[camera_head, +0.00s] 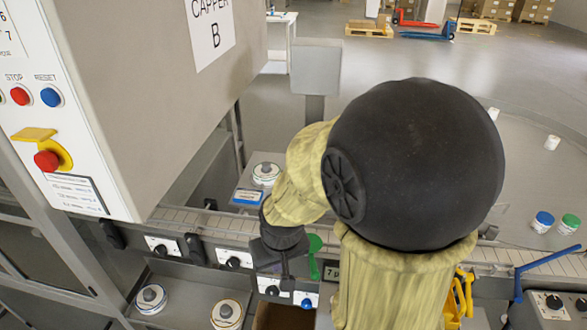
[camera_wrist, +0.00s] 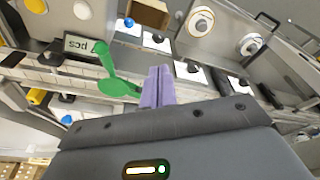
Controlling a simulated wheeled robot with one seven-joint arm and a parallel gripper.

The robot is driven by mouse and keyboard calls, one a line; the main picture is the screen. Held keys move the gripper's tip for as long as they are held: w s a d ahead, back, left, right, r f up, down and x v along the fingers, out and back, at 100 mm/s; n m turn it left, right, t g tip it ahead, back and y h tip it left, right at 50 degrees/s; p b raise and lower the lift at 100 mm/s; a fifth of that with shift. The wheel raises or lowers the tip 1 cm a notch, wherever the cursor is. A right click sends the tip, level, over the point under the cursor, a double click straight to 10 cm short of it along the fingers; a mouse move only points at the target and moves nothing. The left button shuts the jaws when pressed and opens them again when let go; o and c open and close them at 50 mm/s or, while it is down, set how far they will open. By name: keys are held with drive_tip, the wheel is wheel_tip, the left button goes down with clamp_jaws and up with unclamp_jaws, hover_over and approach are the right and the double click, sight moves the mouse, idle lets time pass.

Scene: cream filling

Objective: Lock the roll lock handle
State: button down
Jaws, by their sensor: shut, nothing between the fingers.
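A green handle (camera_head: 314,256) stands at the conveyor's near rail, beside a small "7 p…" plate. In the wrist view the green handle (camera_wrist: 116,88) has a round part close to the left side of my fingers; I cannot tell whether they touch. My gripper (camera_head: 287,284) is over the rail, just left of the handle in the head view. Its purple fingers (camera_wrist: 160,78) are shut with nothing between them. A blue lever (camera_head: 548,261) and a yellow handle (camera_head: 461,294) are farther right. No label shows which is the roll lock handle.
Black knobs on white plates (camera_head: 162,246) line the rail. The capper cabinet (camera_head: 165,90) stands at left. White round parts (camera_head: 151,298) lie in the lower trays, near an open cardboard box (camera_head: 280,318). My arm hides much of the conveyor's middle.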

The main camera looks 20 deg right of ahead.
drive_tip(key=w+d+r+h+p, duration=0.1)
drive_tip(key=w+d+h, duration=0.1)
drive_tip(key=w, duration=0.8)
drive_tip(key=w+d+r+m+h+p, duration=0.1)
drive_tip(key=w+d, duration=0.4)
drive_tip(key=w, duration=0.6)
drive_tip(key=w+d+r+m+h+p, duration=0.1)
drive_tip(key=w+d, duration=0.3)
drive_tip(key=w, duration=0.7)
drive_tip(key=shift+w+d+r+t+h+p, duration=0.2)
drive_tip(key=shift+r+t+h+p, duration=0.2)
drive_tip(key=shift+r+h+p, duration=0.4)
drive_tip(key=shift+f, duration=0.15)
drive_tip(key=p+x, duration=0.3)
drive_tip(key=x, duration=0.6)
drive_tip(key=shift+w+d+f+p, duration=0.2)
drive_tip(key=shift+p, duration=0.15)
drive_tip(key=d, duration=0.1)
drive_tip(key=d+p, duration=0.1)
drive_tip(key=d+f+p, duration=0.1)
drive_tip(key=shift+s+d, duration=0.25)
drive_tip(key=shift+d, duration=0.1)
drive_tip(key=shift+f, duration=0.1)
drive_tip(key=shift+w+d, duration=0.1)
